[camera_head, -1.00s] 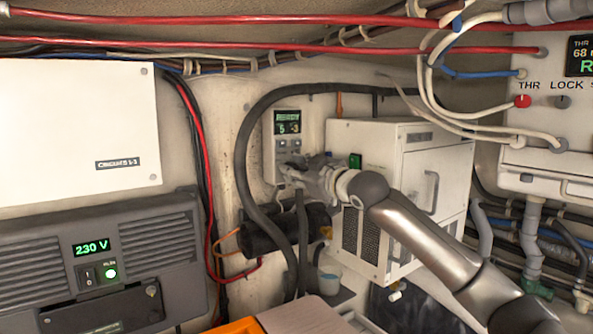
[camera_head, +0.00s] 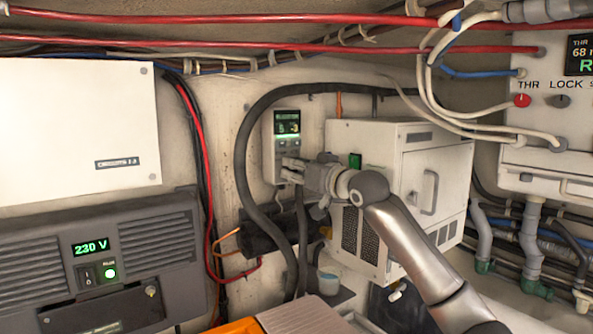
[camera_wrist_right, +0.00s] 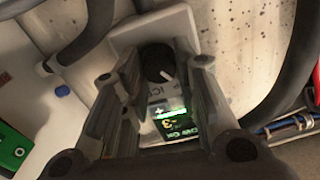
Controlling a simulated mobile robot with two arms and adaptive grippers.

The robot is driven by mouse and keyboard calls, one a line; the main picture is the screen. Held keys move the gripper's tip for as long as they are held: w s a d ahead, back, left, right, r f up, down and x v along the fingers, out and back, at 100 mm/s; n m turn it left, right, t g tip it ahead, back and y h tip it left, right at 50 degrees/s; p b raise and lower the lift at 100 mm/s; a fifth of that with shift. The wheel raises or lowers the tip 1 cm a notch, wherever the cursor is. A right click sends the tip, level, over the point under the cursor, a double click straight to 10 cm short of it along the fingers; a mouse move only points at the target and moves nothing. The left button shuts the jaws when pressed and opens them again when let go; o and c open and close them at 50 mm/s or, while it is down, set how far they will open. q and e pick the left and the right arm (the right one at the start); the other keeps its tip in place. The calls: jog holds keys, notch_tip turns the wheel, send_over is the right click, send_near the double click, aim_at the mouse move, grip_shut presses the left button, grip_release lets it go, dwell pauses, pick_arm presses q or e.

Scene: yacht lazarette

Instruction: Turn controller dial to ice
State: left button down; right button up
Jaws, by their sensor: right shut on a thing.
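The controller (camera_head: 281,126) is a pale upright unit on the back wall with a small green-lit display. Its black round dial (camera_wrist_right: 157,62), with a white pointer mark, shows between my fingers in the wrist view. My right gripper (camera_head: 290,170) reaches in from the right at the controller's lower part and is shut on the dial. The lit display also shows in the wrist view (camera_wrist_right: 177,123), with "-3" on it. Lettering beside the dial is partly hidden by a finger. The dial is hidden in the head view. My left gripper is not in view.
A white vented box (camera_head: 398,190) stands just right of the controller. A thick black hose (camera_head: 241,150) curves close on its left. A grey 230 V unit (camera_head: 100,265) is at lower left. Red cables (camera_head: 300,45) run above.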

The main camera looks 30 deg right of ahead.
jog(key=m+p, duration=0.1)
jog(key=m, duration=0.9)
jog(key=shift+d+f, duration=0.1)
jog(key=shift+f, duration=0.05)
jog(key=shift+m, duration=0.3)
jog(key=o, duration=1)
jog(key=s+d, duration=0.1)
jog(key=s, duration=1.1)
jog(key=shift+d, duration=0.35)
jog(key=shift+f, duration=0.1)
